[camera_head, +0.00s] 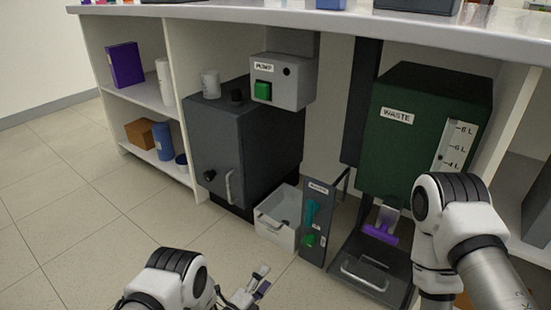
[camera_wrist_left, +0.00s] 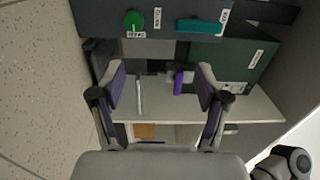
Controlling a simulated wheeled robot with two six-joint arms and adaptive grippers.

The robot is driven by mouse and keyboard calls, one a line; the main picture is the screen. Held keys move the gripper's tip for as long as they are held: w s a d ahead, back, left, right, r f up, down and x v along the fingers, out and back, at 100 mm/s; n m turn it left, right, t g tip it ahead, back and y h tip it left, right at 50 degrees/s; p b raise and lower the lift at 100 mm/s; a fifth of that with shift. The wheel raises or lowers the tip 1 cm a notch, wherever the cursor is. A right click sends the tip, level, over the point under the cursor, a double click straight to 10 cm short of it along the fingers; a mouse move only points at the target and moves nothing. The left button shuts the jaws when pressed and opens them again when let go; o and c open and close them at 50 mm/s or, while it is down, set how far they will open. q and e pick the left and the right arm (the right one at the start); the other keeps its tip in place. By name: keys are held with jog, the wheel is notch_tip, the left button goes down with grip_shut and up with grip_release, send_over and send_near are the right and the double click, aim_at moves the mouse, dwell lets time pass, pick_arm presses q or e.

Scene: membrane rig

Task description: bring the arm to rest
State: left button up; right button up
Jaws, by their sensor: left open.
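My left gripper (camera_head: 254,289) is low over the floor at the bottom of the head view, in front of the rig. In the left wrist view its two fingers (camera_wrist_left: 160,82) are spread wide, with nothing between them at close range. My right arm comes in at the right of the head view, in front of the waste tank. Its gripper does not show.
A valve panel (camera_head: 317,222) with teal and green handles stands ahead, beside a white bin (camera_head: 278,216). The green waste tank (camera_head: 424,129) has a purple handle (camera_head: 380,233) below it. A dark cabinet (camera_head: 245,142) stands left. The left floor (camera_head: 70,213) is clear.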

pick_arm(q)
jog(key=w+a+r+y+p, duration=0.1)
jog(key=a+r+p, duration=0.2)
jog(key=r+p, duration=0.65)
jog(key=w+a+r+p, duration=0.2)
jog(key=r+p, duration=0.5)
jog(key=r, duration=0.5)
jog(key=s+a+r+n+g+y+p, duration=0.1)
jog(key=s+a+r+n+y+p, duration=0.25)
jog(key=r+p, duration=0.4)
jog(key=s+a+r+n+g+y+p, duration=0.1)
jog(key=s+a+r+n+y+p, duration=0.15)
jog(key=a+r+p, duration=0.4)
jog(key=s+a+r+n+g+y+p, duration=0.2)
jog(key=s+a+r+n+g+p, duration=0.25)
jog(key=s+r+n+p, duration=0.5)
jog(key=s+a+f+n+g+y+p, duration=0.1)
jog(key=s+n+g, duration=0.7)
jog(key=s, duration=1.5)
jog(key=shift+a+n+y+p, duration=0.3)
jog(key=shift+a+n+p, duration=0.4)
jog(key=shift+n+p, duration=0.45)
jog(key=shift+f, duration=0.1)
